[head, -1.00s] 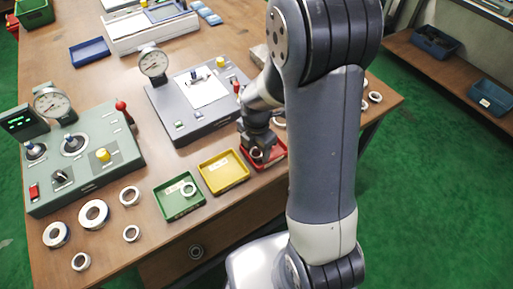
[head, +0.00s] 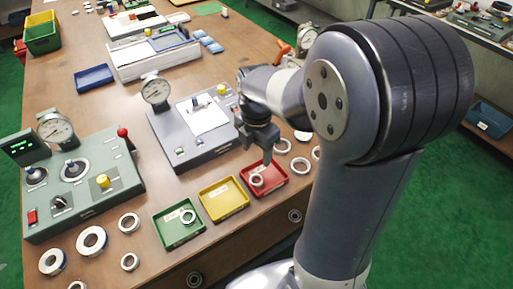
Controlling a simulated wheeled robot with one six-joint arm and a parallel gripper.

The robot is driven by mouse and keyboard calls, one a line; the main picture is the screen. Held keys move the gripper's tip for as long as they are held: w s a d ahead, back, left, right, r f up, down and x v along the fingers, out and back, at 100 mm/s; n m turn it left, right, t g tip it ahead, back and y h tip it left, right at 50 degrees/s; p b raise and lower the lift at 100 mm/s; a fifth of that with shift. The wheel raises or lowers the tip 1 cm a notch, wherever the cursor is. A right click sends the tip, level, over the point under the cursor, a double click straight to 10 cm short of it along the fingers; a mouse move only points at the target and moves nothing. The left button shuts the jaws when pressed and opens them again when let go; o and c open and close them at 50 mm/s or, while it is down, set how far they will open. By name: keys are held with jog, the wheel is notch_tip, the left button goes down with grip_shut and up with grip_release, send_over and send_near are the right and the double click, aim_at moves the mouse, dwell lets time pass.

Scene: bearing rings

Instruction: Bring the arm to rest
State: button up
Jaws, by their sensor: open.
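My gripper (head: 260,150) is in the head view, pointing down with its jaws open and empty. It hangs above the table, just above and behind the red tray (head: 283,184). A bearing ring (head: 257,181) lies in the red tray, below the gripper and apart from it. My arm bends over the right side of the picture and hides part of the table there.
The yellow tray (head: 223,213) looks empty of rings; the green tray (head: 172,238) holds one ring (head: 188,216). A grey gauge station (head: 180,150) stands left of my gripper, a green gauge station (head: 115,195) farther left. Several loose rings lie around.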

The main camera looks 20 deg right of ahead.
aim_at(256, 182)
dwell(0.3)
notch_tip(256, 182, down, 13)
jog(key=shift+r+b, duration=0.2)
jog(key=shift+b, duration=0.15)
notch_tip(256, 182, up, 3)
jog(key=shift+f+p, duration=0.2)
jog(key=shift+p, duration=0.1)
jog(key=shift+r, duration=0.4)
jog(key=shift+f, duration=0.1)
